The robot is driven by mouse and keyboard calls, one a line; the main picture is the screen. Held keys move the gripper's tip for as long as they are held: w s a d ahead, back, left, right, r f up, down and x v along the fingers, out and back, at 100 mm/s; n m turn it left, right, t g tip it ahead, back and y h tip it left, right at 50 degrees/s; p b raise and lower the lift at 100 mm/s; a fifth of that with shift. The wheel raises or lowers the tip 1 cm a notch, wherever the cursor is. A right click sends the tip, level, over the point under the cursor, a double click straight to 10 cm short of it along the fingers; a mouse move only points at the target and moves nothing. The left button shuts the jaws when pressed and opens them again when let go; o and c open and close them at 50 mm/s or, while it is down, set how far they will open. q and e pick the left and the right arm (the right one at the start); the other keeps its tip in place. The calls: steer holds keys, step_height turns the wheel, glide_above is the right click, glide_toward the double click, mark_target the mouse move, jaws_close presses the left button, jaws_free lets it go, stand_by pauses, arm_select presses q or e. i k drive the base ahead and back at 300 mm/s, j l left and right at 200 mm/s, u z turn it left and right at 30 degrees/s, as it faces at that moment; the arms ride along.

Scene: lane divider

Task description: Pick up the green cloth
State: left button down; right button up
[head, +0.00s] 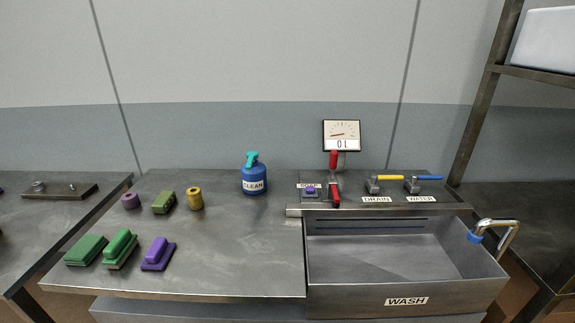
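A flat, dark green folded piece (86,250), which looks like the green cloth, lies at the front left of the metal table. Just right of it is a green brush (122,246) with a raised handle, and right of that a purple brush (158,253). A smaller olive-green block (164,202) lies farther back. Neither of my grippers shows in the head view, and nothing covers the green cloth.
A purple roll (131,201) and a yellow roll (195,198) flank the olive block. A blue CLEAN bottle (254,177) stands behind. The WASH sink (405,301), with a tap (496,234), is at right. The table's front middle is clear.

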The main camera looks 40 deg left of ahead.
mark_target(84, 250)
steer(key=u, duration=2.7)
